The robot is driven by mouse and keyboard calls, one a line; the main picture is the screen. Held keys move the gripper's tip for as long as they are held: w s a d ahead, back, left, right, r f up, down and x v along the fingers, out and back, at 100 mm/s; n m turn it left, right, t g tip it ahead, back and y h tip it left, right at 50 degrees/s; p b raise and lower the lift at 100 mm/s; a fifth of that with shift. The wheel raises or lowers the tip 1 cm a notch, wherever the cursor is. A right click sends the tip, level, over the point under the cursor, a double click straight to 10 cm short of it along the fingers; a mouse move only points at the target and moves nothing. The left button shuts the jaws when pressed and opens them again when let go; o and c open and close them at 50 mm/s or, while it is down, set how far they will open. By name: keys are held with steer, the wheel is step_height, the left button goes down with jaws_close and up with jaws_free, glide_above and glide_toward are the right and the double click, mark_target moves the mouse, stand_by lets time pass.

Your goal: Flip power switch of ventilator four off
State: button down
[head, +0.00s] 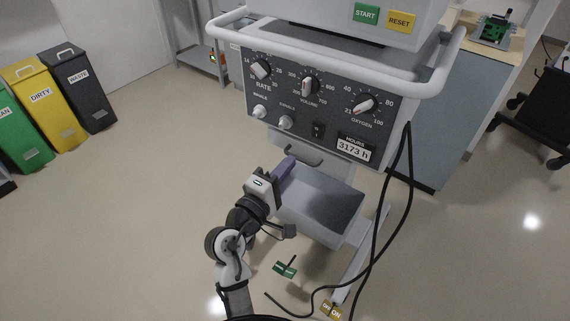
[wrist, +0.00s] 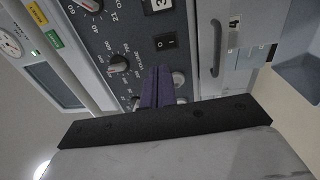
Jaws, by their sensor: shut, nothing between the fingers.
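The switch also shows in the wrist view (wrist: 165,42), where the panel appears turned sideways. I cannot tell which side is pressed in. My gripper (head: 289,161) is shut and empty, below and left of the switch. Its purple fingers (wrist: 157,88) point toward the panel, apart from the switch in the wrist view.
Knobs, including the oxygen knob (head: 364,104), surround the switch. A handle (head: 302,156) and a grey box (head: 322,205) lie below the panel. A black cable (head: 398,190) hangs at the right. Bins (head: 80,88) stand left.

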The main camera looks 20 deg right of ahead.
mark_target(317, 128)
steer(key=p+x, duration=0.2)
steer(key=x, duration=0.8)
steer(key=shift+w+d, duration=0.15)
steer(key=shift+w, duration=0.05)
steer(key=shift+r+p, duration=0.2)
steer(key=shift+p, duration=0.3)
steer(key=shift+w+d+r+p, duration=0.15)
steer(key=shift+r+p, duration=0.25)
steer(key=shift+p, duration=0.85)
steer(key=shift+f+y, duration=0.35)
steer(key=shift+y, duration=0.05)
steer(key=shift+g, duration=0.3)
